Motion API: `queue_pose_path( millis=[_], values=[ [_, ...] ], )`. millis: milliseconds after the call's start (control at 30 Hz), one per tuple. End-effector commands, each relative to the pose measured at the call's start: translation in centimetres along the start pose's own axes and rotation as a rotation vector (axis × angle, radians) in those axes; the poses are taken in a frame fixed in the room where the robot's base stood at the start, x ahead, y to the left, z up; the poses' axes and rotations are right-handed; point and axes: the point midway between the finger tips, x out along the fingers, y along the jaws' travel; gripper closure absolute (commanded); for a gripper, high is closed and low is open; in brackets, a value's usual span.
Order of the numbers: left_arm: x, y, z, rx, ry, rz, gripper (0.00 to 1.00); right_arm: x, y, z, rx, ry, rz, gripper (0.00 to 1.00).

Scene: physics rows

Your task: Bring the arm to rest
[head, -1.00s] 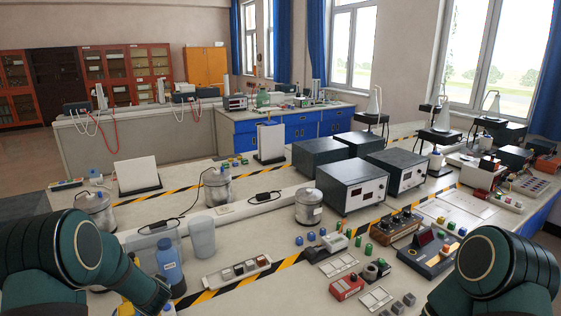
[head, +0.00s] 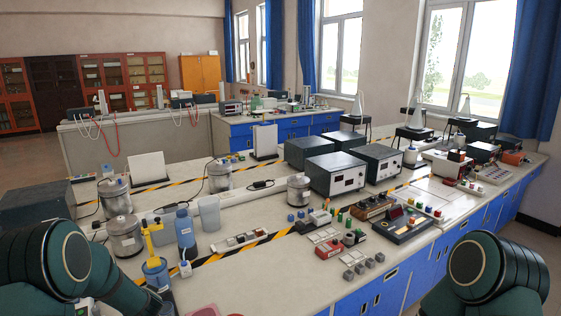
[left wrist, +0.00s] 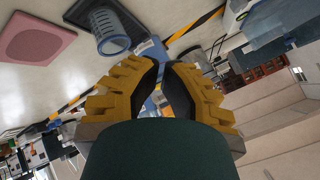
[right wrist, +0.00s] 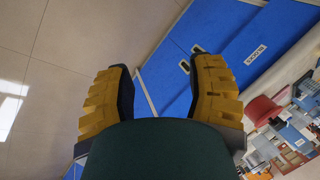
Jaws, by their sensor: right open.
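My left gripper (left wrist: 165,66) shows in the left wrist view with its yellow-backed fingers close together and only a narrow gap between the dark pads. I see no clearly held object, and I cannot tell whether it is fully shut. My right gripper (right wrist: 162,68) shows in the right wrist view, open and empty, with its fingers wide apart over the floor and blue cabinet fronts. In the head view my left arm (head: 70,262) is at the lower left and my right arm (head: 490,268) at the lower right. Both grippers are outside that view.
A lab bench (head: 262,262) fills the middle. A blue bottle (head: 186,230), a yellow-topped blue container (head: 155,270) and metal cans (head: 124,235) stand near my left arm. Control boxes (head: 405,224) stand farther right. Blue cabinet doors (head: 385,289) face the floor near my right arm.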

Motion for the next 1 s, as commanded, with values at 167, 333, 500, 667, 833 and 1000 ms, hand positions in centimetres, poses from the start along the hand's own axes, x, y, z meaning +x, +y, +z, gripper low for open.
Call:
queue_pose_path(
  millis=[167,333,500,667,833,1000],
  values=[
    [-0.7,6.8,3.5,-0.068,-0.026,0.144,1.00,0.7,0.3,-0.2,0.002,0.007,0.001,0.45],
    [-3.4,15.2,8.1,-0.172,-0.093,0.341,1.00,1.4,0.5,-0.5,0.005,0.016,0.002,0.45],
    [-8.4,23.5,13.9,-0.288,-0.228,0.560,1.00,2.2,0.8,-0.8,0.008,0.025,0.003,0.45],
    [-13.6,28.6,18.3,-0.373,-0.372,0.713,1.00,2.8,1.1,-1.1,0.011,0.035,0.004,0.45],
    [-16.9,30.8,20.7,-0.417,-0.467,0.787,1.00,3.0,1.2,-1.2,0.012,0.039,0.004,0.45],
    [-17.5,31.1,21.1,-0.428,-0.487,0.799,1.00,3.0,1.1,-1.2,0.012,0.040,0.004,0.45]
  ],
)
